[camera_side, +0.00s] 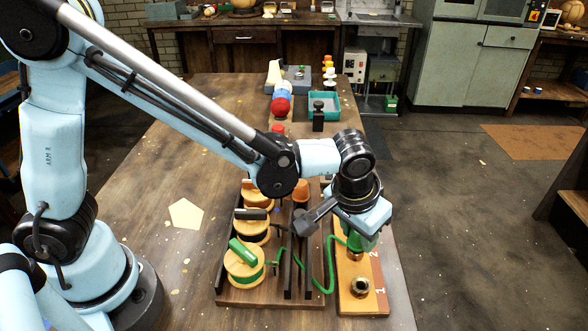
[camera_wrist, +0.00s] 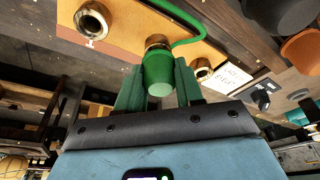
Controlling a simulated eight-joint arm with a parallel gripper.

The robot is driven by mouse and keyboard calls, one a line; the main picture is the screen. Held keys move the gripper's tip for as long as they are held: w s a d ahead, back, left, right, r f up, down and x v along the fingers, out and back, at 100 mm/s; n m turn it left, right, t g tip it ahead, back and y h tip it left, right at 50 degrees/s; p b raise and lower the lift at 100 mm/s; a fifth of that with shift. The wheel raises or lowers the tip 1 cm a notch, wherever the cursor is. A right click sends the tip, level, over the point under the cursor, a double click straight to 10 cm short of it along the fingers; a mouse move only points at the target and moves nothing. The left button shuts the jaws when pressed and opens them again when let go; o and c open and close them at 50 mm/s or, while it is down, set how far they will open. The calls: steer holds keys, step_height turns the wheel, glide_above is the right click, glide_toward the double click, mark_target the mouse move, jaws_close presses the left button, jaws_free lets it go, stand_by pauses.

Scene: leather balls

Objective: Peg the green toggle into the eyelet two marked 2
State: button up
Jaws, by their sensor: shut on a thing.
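My gripper (camera_side: 362,232) points down over the orange-tan board at the table's right. It is shut on the green toggle (camera_wrist: 158,72), which sits between its two fingers in the wrist view. A green cord (camera_side: 329,265) runs from the toggle to the spool rack. The toggle's far end meets the brass rim of the middle eyelet (camera_wrist: 158,42), beside the mark 2 in the side view. I cannot tell how far it is inside, as the toggle hides the hole. Eyelet one (camera_side: 360,287), marked 1, is empty. Another brass eyelet (camera_wrist: 201,69) shows on the other side.
A wooden rack (camera_side: 255,297) with several spools stands left of the board (camera_side: 361,308). One spool has a green piece (camera_side: 243,251) on top. A black bottle (camera_side: 318,119), a teal tray (camera_side: 338,104) and red and blue balls (camera_side: 282,103) lie farther back. The table's left is mostly clear.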

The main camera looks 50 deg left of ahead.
steer(key=shift+f, duration=0.3)
steer(key=o, duration=1.1)
steer(key=shift+r, duration=0.1)
steer(key=v, duration=1.2)
steer(key=s+a+t, duration=0.1)
steer(key=a, duration=0.5)
steer(key=s+a+f+t, duration=0.1)
steer(key=s+a, duration=0.1)
steer(key=a, duration=0.5)
steer(key=s+a+f+t, duration=0.1)
steer(key=s+a+t, duration=0.1)
steer(key=a, duration=0.5)
steer(key=shift+a+n, duration=0.1)
steer(key=shift+n, duration=0.2)
